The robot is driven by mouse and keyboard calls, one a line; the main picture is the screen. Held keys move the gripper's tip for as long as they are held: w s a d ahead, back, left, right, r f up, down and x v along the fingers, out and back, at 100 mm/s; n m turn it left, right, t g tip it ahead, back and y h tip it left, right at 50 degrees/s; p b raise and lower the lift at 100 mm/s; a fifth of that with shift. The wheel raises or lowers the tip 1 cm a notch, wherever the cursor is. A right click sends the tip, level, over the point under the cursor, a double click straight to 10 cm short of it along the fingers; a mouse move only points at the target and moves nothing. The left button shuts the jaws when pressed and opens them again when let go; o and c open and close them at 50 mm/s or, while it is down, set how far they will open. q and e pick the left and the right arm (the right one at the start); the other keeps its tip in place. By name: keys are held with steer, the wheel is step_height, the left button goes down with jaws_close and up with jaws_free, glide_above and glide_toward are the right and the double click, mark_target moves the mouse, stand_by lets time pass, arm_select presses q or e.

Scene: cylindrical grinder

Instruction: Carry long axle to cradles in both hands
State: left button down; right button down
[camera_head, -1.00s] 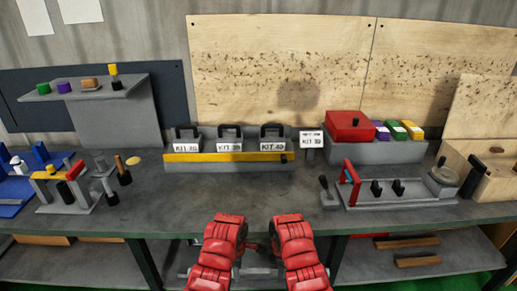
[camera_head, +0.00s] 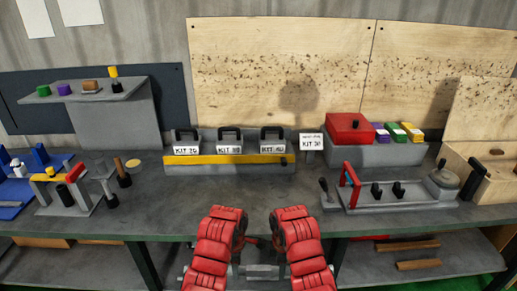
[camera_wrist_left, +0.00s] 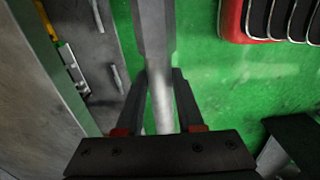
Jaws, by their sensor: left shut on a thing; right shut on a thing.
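The long axle (camera_wrist_left: 158,60) is a grey metal shaft with a thicker part. In the left wrist view it runs between the fingers of my left gripper (camera_wrist_left: 160,80), which is shut on it. In the head view the axle (camera_head: 262,271) shows as grey metal low between my two red forearms, in front of the bench. My right gripper is shut on it too, but its fingers are mostly hidden by the forearm. A grey fixture with two small black supports (camera_head: 387,190), possibly the cradles, stands on the right of the bench.
The bench (camera_head: 270,208) has clear top in front of the kit rack (camera_head: 230,163). A red box (camera_head: 350,128) stands behind the fixture. A tool stand (camera_head: 65,190) is at left. In the wrist view, a red bin (camera_wrist_left: 234,20) lies beyond green floor.

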arm_select(q)
steer(key=shift+a+r, duration=0.2)
arm_select(e)
steer(key=shift+w+r, duration=0.1)
steer(key=shift+r, duration=0.2)
